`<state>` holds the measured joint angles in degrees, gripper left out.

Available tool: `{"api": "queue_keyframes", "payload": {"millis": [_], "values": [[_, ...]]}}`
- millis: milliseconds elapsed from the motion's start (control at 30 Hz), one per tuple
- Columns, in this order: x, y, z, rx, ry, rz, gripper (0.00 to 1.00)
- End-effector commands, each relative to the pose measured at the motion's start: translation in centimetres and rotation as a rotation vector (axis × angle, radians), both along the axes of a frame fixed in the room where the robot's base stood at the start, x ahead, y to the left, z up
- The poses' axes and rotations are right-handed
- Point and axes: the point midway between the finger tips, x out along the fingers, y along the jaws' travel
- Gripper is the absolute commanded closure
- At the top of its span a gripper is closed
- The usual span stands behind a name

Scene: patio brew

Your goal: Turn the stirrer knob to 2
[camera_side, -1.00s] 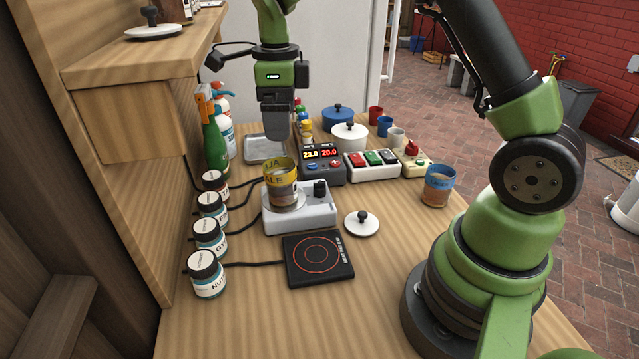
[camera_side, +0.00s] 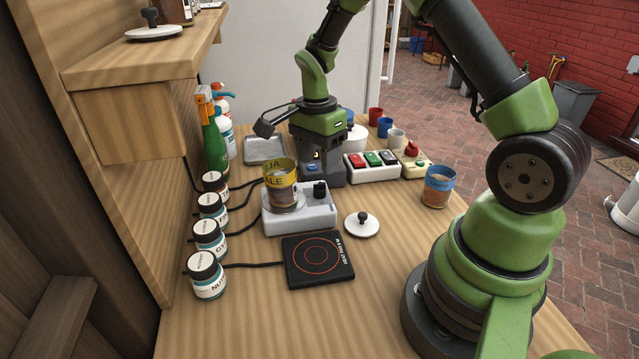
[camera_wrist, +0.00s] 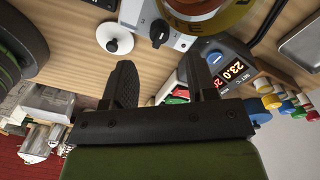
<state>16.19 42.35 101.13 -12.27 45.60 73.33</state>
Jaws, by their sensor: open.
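The stirrer (camera_side: 300,213) is a white box on the wooden table, with a yellow-banded beaker (camera_side: 281,183) standing on its plate. Its black stirrer knob (camera_side: 320,190) sits on top at the right of the beaker. In the wrist view the knob (camera_wrist: 159,32) shows at the top middle, with a light mark across it. My gripper (camera_wrist: 160,85) is open and empty, its fingers apart and short of the knob in that view. In the side view my gripper is behind the stirrer, low over the temperature controller; its fingertips are hard to make out there.
A white lid (camera_side: 362,224) lies right of the stirrer, and a black hot plate (camera_side: 318,259) lies in front. A switch box (camera_side: 371,166) and a cup with a blue band (camera_side: 438,187) stand to the right. Several labelled jars (camera_side: 207,274) line the left.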

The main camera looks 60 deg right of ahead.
Motion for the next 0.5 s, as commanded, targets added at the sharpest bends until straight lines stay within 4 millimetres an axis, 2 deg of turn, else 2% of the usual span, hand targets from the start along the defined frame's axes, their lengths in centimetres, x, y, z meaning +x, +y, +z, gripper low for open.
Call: {"api": "queue_keyframes", "payload": {"millis": [33, 200, 333, 500], "values": [[-0.2, 0.1, -1.1, 0.002, 0.007, -0.001, 0.48], [-0.3, 0.1, -4.1, 0.002, 0.005, -0.003, 0.48], [-0.3, 0.1, -5.5, 0.0, 0.003, -0.002, 0.48], [-0.3, 0.1, -6.3, 0.0, 0.0, -0.003, 0.48]]}}
